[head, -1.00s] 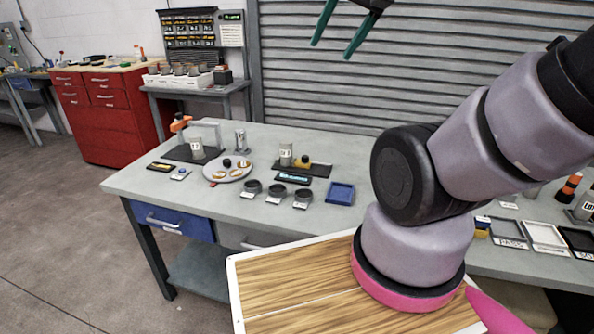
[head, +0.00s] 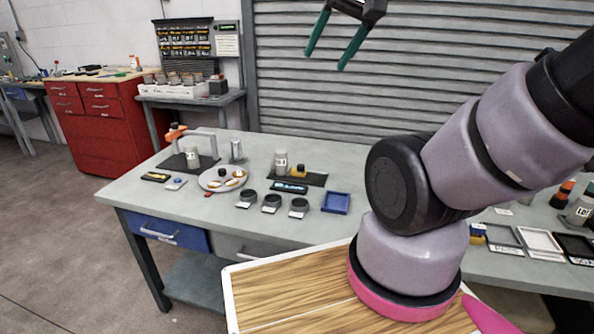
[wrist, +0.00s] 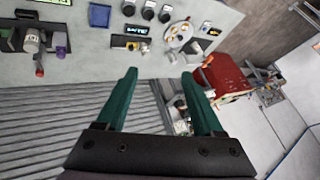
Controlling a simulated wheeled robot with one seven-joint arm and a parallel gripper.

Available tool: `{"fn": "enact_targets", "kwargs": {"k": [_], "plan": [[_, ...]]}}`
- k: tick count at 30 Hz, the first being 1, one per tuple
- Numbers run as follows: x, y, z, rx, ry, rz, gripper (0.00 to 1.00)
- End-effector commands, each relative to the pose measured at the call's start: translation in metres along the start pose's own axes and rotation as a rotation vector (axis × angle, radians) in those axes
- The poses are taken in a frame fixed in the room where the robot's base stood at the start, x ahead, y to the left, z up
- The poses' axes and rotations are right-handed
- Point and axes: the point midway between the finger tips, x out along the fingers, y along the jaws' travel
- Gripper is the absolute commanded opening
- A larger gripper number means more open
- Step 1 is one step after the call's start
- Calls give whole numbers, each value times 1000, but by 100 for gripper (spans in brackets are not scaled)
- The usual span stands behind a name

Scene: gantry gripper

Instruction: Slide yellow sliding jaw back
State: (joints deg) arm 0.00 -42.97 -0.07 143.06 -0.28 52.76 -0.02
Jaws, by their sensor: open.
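The yellow sliding jaw (head: 298,171) is a small block on a flat black base (head: 312,180) on the grey workbench. A grey labelled cylinder (head: 281,161) stands beside it on the left. The jaw also shows small in the wrist view (wrist: 131,46), which sees the bench upside down. My gripper (head: 326,60) is high above and behind the bench, in front of the shutter, well apart from the jaw. Its two green fingers are spread with nothing between them, as the wrist view also shows (wrist: 159,73).
A small display (head: 289,187) lies in front of the base. Several dark round cups (head: 271,203) and a blue tray (head: 335,203) are nearer the front edge. A round plate (head: 211,184) and an orange-topped stand (head: 175,133) are to the left.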

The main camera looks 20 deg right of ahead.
Motion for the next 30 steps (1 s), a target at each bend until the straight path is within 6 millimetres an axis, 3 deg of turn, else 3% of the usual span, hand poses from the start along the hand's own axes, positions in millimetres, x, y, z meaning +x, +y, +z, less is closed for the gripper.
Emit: {"fn": "enact_targets", "kwargs": {"k": [8, 14, 23, 30], "plan": [[3, -2, -8, 4, -12, 1, 69], [29, -11, -55, 31, -85, 17, 69], [115, -13, -143, 79, -209, 75, 69], [213, 3, -192, 100, -298, 147, 69]]}}
